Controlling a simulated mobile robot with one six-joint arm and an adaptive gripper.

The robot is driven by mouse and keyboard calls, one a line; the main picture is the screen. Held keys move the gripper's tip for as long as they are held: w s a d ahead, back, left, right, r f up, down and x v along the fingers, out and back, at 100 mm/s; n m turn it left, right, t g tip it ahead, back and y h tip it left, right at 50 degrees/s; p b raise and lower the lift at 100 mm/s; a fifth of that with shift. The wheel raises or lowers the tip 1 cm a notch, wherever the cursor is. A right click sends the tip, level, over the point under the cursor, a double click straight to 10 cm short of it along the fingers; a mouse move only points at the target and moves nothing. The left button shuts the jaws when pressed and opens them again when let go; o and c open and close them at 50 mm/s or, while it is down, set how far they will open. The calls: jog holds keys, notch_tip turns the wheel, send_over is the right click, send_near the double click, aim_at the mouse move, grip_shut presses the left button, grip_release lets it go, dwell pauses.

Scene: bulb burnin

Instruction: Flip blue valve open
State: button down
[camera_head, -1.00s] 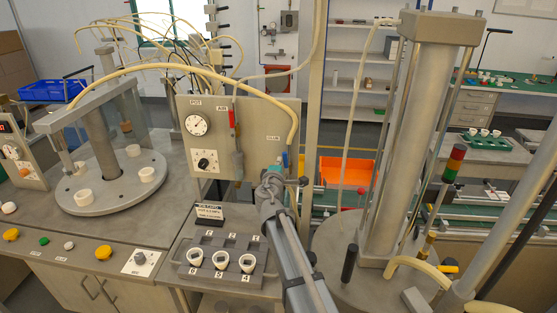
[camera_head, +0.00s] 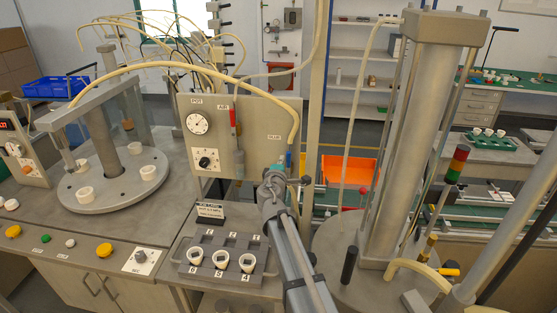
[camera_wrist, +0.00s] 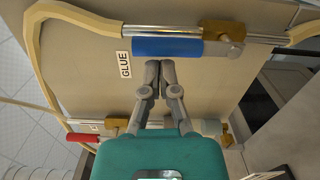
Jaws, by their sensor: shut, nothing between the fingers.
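The blue valve handle (camera_wrist: 168,47) lies along a silver pipe in the wrist view, beside the GLUE label (camera_wrist: 124,64). Its brass valve body (camera_wrist: 222,40) is at the handle's right end. My gripper (camera_wrist: 160,63) is shut and empty, its fingertips right at the handle's lower edge; I cannot tell whether they touch. In the head view, my gripper's fingertips and most of the blue handle are hidden around the right edge of the valve panel (camera_head: 262,112).
A red handle (camera_wrist: 82,138) with a brass valve lies lower left in the wrist view. A tan hose (camera_wrist: 40,55) curves along the left. In the head view, a bulb rack (camera_head: 221,262) stands below the panel and a large column machine (camera_head: 405,150) to the right.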

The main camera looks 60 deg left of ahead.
jog(key=shift+s+a, duration=0.1)
jog(key=shift+s, duration=0.05)
jog(key=s+d, duration=0.5)
jog(key=s, duration=0.5)
jog(key=shift+d, duration=0.2)
jog(key=shift+s, duration=0.1)
jog(key=shift+r, duration=0.1)
dwell(0.4)
